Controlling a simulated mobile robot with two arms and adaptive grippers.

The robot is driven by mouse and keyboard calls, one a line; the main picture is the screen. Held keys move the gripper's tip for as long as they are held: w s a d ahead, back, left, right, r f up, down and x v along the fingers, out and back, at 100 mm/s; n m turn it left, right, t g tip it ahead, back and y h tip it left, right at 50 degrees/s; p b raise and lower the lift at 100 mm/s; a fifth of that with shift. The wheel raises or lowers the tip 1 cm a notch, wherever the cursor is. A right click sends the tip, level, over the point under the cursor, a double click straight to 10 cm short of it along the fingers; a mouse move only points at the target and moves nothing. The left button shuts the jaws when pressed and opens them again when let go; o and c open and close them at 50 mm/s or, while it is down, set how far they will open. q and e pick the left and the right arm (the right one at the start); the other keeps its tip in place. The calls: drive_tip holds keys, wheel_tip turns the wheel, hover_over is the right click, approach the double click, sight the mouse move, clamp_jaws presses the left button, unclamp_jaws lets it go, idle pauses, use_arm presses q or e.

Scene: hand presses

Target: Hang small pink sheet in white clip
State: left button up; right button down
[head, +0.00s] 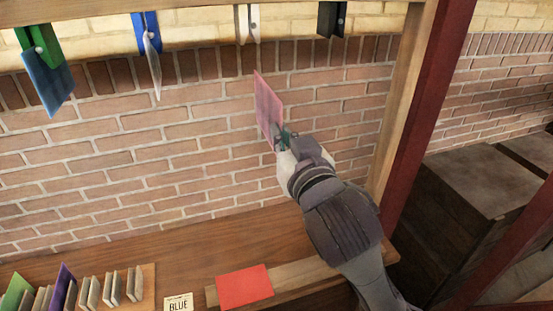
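The small pink sheet (267,106) is upright and slightly tilted, held at its lower edge by my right gripper (283,140). The gripper is shut on it in front of the brick wall. The white clip (248,22) hangs from the wooden beam at the top, above and a little left of the sheet. A visible gap separates the sheet's top corner from the clip. Whether the clip's jaws are open is too small to tell. My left gripper is not in view.
A green clip (38,42) holds a blue sheet (48,82). A blue clip (146,30) holds a pale sheet (153,66). A black clip (331,19) hangs empty. A wooden post (402,100) stands right.

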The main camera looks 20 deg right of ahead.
sight(262, 84)
drive_tip(key=shift+w+r+b, duration=0.2)
drive_tip(key=shift+w+b, duration=0.1)
drive_tip(key=shift+w, duration=0.3)
drive_tip(key=w, duration=0.3)
drive_tip(key=w+b, duration=0.1)
drive_tip(key=w, duration=0.3)
drive_tip(key=w+r, duration=0.1)
drive_tip(key=w, duration=0.2)
drive_tip(key=shift+w+b, duration=0.35)
drive_tip(key=shift+w, duration=0.05)
drive_tip(key=shift+r+p, duration=0.95)
drive_tip(key=shift+p, duration=0.05)
drive_tip(key=shift+s+r+p, duration=0.1)
drive_tip(key=shift+r+p, duration=0.25)
drive_tip(key=shift+r, duration=0.1)
drive_tip(key=shift+p, duration=0.35)
drive_tip(key=shift+r, duration=0.25)
